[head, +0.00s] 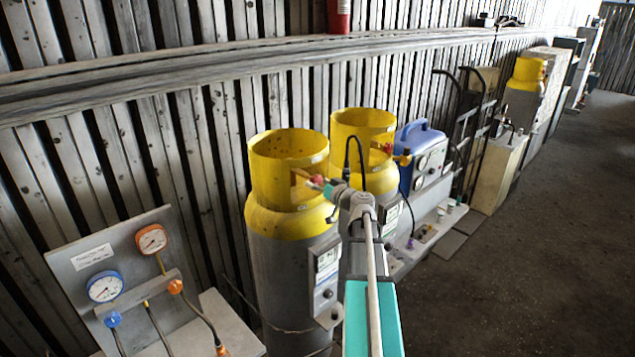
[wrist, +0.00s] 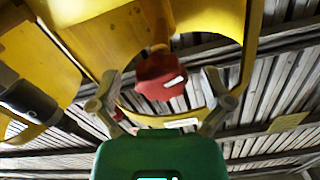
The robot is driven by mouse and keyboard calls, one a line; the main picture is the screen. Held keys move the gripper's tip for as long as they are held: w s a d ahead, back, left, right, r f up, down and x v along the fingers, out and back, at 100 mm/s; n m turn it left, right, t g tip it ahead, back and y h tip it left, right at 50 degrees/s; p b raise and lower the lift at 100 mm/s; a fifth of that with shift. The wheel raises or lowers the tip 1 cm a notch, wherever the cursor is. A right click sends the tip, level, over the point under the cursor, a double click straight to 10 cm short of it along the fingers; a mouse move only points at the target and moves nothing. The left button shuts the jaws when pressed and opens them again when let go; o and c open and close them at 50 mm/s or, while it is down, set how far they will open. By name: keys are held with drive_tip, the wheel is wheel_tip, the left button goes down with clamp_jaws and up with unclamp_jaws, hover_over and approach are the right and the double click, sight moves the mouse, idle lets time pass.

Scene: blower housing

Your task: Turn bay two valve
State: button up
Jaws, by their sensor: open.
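The near cylinder (head: 290,225) is grey with a yellow top and collar. A red valve knob (head: 316,181) shows at the opening in its collar. My gripper (head: 330,190) is at that opening. In the wrist view the red knob (wrist: 162,78) sits between the two spread fingers of my gripper (wrist: 163,93), with a gap on both sides. A second yellow-topped cylinder (head: 365,125) stands behind, with its own red knob (head: 387,148). My wrist and arm hide part of both cylinders. No bay number is readable.
A gauge panel (head: 120,262) with two dials and hoses stands at the left. A blue case (head: 420,150) and a hand truck (head: 465,120) are to the right. A slatted wall (head: 190,150) with a long rail runs behind. The floor (head: 545,230) at the right is clear.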

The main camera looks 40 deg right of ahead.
drive_tip(key=shift+w, duration=0.4)
drive_tip(key=c, duration=1.1)
